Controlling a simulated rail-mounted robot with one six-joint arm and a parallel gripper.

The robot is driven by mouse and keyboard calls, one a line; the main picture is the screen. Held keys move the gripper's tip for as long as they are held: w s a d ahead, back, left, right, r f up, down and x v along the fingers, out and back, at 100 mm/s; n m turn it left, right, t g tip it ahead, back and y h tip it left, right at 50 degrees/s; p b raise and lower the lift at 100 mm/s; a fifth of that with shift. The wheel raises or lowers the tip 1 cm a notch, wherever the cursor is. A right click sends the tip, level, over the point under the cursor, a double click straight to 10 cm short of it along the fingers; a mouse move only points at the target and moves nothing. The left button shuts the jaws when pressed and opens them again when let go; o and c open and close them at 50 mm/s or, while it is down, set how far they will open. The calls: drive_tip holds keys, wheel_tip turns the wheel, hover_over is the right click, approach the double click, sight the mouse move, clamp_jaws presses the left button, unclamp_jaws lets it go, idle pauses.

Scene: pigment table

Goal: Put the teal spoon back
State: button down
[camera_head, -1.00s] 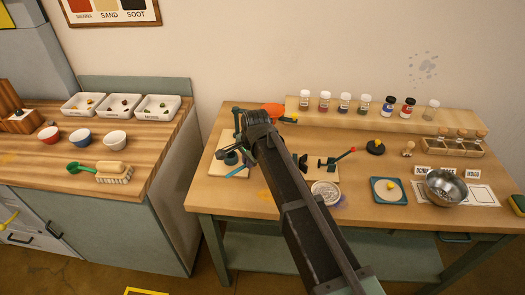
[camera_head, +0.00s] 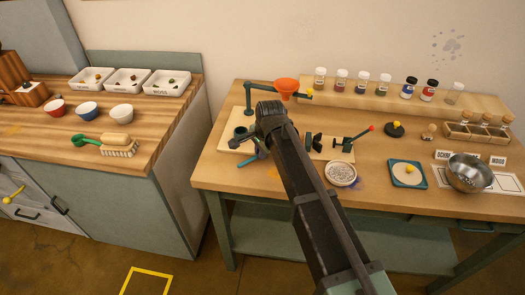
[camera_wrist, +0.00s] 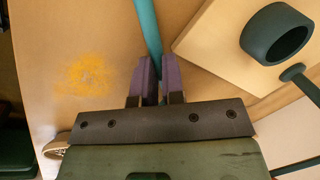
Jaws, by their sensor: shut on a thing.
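My gripper (camera_wrist: 149,80) is shut on the teal spoon (camera_wrist: 148,28), with its purple fingers on either side of the teal shaft in the wrist view. The shaft runs up out of the frame along the left edge of a pale wooden board; the bowl is not visible, and I cannot tell if the shaft touches the table. In the head view, a blue-teal end of the spoon (camera_head: 246,160) shows by the board's front edge. The gripper (camera_head: 263,151) is mostly hidden behind my arm there.
The board (camera_wrist: 215,50) carries a dark green ring (camera_wrist: 278,35). An orange funnel (camera_head: 285,87) hangs on a teal arm behind. A sieve dish (camera_head: 341,174), clamp (camera_head: 350,141), jars (camera_head: 364,80) and metal bowl (camera_head: 468,175) stand to the right. Orange powder (camera_wrist: 88,75) marks the table.

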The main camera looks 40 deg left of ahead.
drive_tip(key=shift+f+b, duration=0.65)
drive_tip(key=shift+b, duration=0.1)
drive_tip(key=c, duration=1.3)
unclamp_jaws()
drive_tip(key=shift+o, duration=0.6)
drive_tip(key=shift+r+p, duration=0.35)
drive_tip(key=shift+p, duration=0.1)
drive_tip(key=shift+o, duration=0.2)
wheel_tip(320, 180, up, 10)
drive_tip(key=d+p, duration=0.2)
drive_tip(key=p, duration=0.8)
drive_tip(key=shift+s, duration=0.25)
